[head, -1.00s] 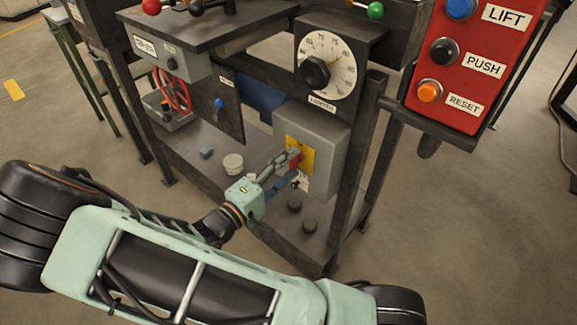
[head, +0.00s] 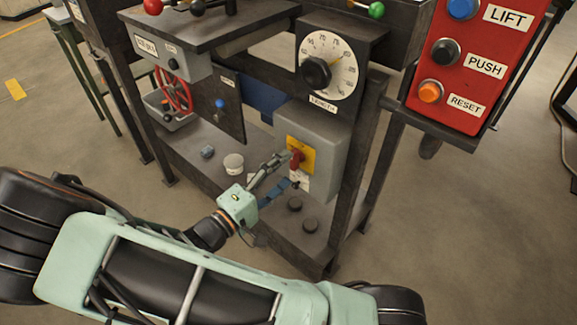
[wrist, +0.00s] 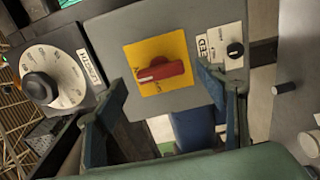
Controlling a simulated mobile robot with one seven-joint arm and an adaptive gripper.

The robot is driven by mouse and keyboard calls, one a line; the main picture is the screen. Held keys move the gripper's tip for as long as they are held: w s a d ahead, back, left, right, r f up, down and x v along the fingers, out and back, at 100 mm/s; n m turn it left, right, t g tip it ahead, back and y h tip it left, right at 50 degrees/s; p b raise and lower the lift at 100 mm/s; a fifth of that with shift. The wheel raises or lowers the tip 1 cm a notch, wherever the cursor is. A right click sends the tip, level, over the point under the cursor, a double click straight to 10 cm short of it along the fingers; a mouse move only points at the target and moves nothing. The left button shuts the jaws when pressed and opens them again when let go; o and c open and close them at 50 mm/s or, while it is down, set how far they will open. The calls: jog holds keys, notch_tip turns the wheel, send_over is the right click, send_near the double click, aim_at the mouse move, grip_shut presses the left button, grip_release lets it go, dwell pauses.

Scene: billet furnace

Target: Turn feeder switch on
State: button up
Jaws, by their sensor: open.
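The feeder switch is a red rotary handle (head: 297,159) on a yellow plate (head: 307,148), mounted on the face of a grey box (head: 325,140). In the wrist view the red handle (wrist: 160,72) lies across the yellow plate (wrist: 152,52), with a partly hidden label ending in "EED" beside it. My gripper (head: 276,174) is in front of the box, its fingers spread apart and empty. In the wrist view the two fingertips of my gripper (wrist: 160,82) stand either side of the handle, apart from it. I cannot tell the exact gap.
A white dial with a black knob (head: 316,73) sits above the box. A red panel (head: 455,30) with several buttons is at the right. A red handwheel (head: 175,92) is at the left. Small round objects (head: 311,225) lie on the lower shelf (head: 262,215).

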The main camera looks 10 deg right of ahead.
jog(key=v, duration=0.9)
jog(key=shift+s+a, duration=0.15)
jog(key=shift+a, duration=0.1)
